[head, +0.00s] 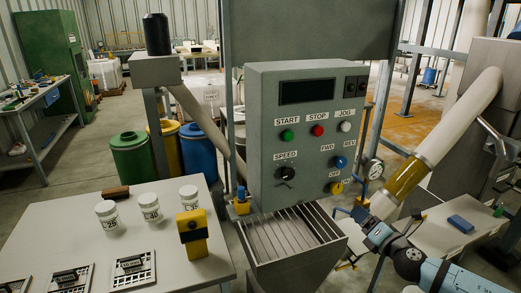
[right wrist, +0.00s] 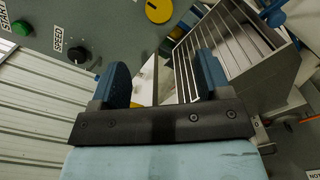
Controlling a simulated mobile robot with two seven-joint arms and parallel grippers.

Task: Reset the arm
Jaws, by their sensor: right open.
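My right arm comes in from the lower right of the head view. My right gripper (head: 364,218) is below and right of the grey control panel (head: 307,130), in front of the lower end of the pale slanted pipe. In the right wrist view its two blue fingers (right wrist: 164,72) stand apart with nothing held between them. The panel face, with its green button (right wrist: 77,54) and yellow knob (right wrist: 158,10), fills the upper left there. The slatted hopper (right wrist: 228,45) lies beyond the right finger. My left gripper is not in view.
A white table (head: 165,230) at the left bears several jars, a yellow device (head: 192,233) and labelled cards. A barred grey hopper (head: 292,236) stands below the panel. The slanted pipe (head: 445,125) and a side table (head: 445,232) with a blue block (head: 460,224) are at the right.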

